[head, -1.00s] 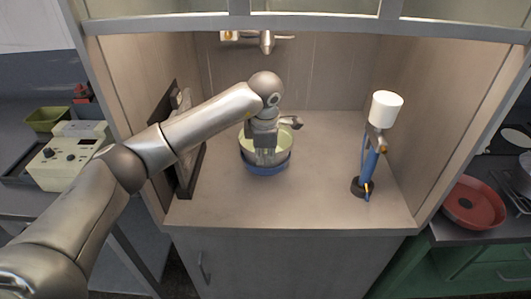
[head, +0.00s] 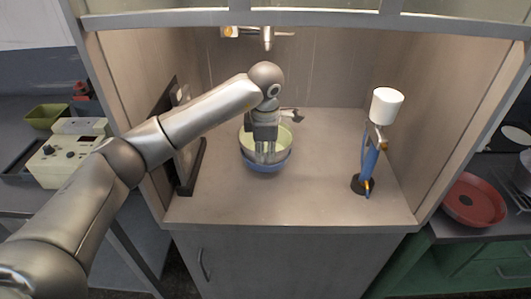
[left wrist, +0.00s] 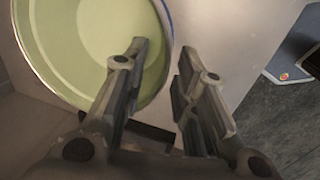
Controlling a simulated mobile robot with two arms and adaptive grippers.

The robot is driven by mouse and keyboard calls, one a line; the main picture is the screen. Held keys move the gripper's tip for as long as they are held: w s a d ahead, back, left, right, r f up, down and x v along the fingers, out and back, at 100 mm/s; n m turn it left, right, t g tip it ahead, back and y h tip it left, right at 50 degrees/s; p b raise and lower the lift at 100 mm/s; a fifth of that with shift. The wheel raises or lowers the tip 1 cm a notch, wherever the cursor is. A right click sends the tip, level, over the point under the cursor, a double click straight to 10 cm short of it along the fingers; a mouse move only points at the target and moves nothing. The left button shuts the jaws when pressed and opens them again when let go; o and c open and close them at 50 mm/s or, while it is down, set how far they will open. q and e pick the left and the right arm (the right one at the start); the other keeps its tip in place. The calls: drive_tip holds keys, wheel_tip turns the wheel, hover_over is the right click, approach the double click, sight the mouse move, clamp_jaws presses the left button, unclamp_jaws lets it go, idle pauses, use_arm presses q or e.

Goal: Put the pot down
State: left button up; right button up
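The pot (head: 247,137), pale green inside, is at the middle of the grey counter, with a blue round rim or bowl (head: 268,168) showing around its lower part. I cannot tell whether the blue part belongs to the pot. My left gripper (head: 266,153) points down over the pot in the head view and hides part of it. In the left wrist view, the left gripper's fingers (left wrist: 160,78) are apart, with one across the pot's green inside (left wrist: 85,40) and the other outside its rim. My right gripper is out of view.
The counter (head: 310,195) sits in a cabinet with side walls. A white-topped stand with a blue stem (head: 371,165) is at right. A dark framed panel (head: 187,170) is at left. A red pan (head: 473,201) lies on the right-hand counter. Front counter space is clear.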

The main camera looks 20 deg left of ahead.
use_arm(q)
drive_tip(key=b+v, duration=0.1)
drive_tip(key=v, duration=0.9)
drive_tip(key=shift+s+r+b, duration=0.2)
drive_tip(key=shift+r+b, duration=0.15)
drive_tip(key=shift+b, duration=0.05)
